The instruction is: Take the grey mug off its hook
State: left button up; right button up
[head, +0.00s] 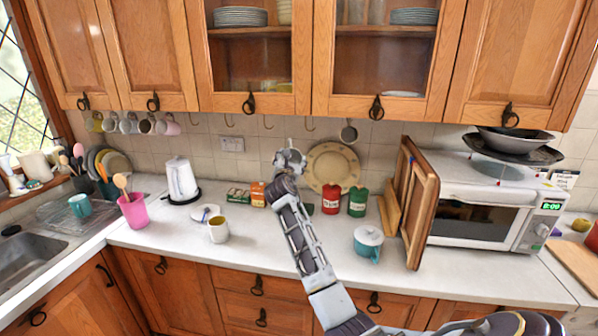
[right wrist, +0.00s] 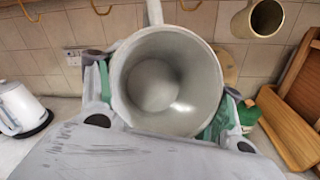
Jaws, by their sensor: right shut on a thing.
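The grey mug (right wrist: 168,85) fills the middle of the right wrist view, its open mouth facing the camera and its handle (right wrist: 155,12) pointing up. My right gripper (head: 290,160) is shut on it, with a finger at each side of the mug body. In the head view they are below the hook row under the cabinets, in front of the tiled wall. The top of the handle is cut off in the wrist view, so I cannot tell whether it still touches a hook. My left gripper is not in view.
Another mug (head: 348,132) hangs just to the right, and several hang at the left. Below are a plate (head: 333,167), a red canister (head: 331,198), a green canister (head: 357,201) and a kettle (head: 181,180). A wooden board (head: 420,205) stands by the microwave (head: 478,205).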

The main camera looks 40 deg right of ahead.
jog(key=a+r+n+t+y, duration=0.1)
jog(key=a+r, duration=0.1)
jog(key=r, duration=0.1)
jog(key=a+r+n+y, duration=0.1)
jog(key=a+r, duration=0.2)
jog(key=s+a+r+n+t+y, duration=0.1)
jog(key=a+r+y, duration=0.1)
jog(key=a+r, duration=0.1)
jog(key=shift+r+t, duration=0.2)
jog(key=shift+t, duration=0.1)
jog(key=s+a+f+n+t+y, duration=0.1)
jog(key=s+a+f+n+y, duration=0.2)
jog(key=a, duration=0.4)
jog(key=s+a+f+n+t+y, duration=0.1)
jog(key=s+a+y, duration=0.25)
jog(key=a, duration=0.35)
jog(key=shift+n+y, duration=0.6)
jog(key=shift+y, duration=0.05)
jog(key=shift+s+a+f+p, duration=0.35)
jog(key=shift+s+a+f, duration=0.6)
jog(key=shift+s+f, duration=2.4)
jog(key=shift+s+a+f+p, duration=0.35)
jog(key=shift+s+a+f, duration=0.65)
jog(key=shift+f, duration=4.5)
jog(key=shift+s+a+f+p, duration=0.35)
jog(key=shift+s+a+f, duration=0.5)
jog(key=shift+s+f, duration=2.5)
jog(key=shift+w+f, duration=1)
jog(key=shift+f, duration=0.25)
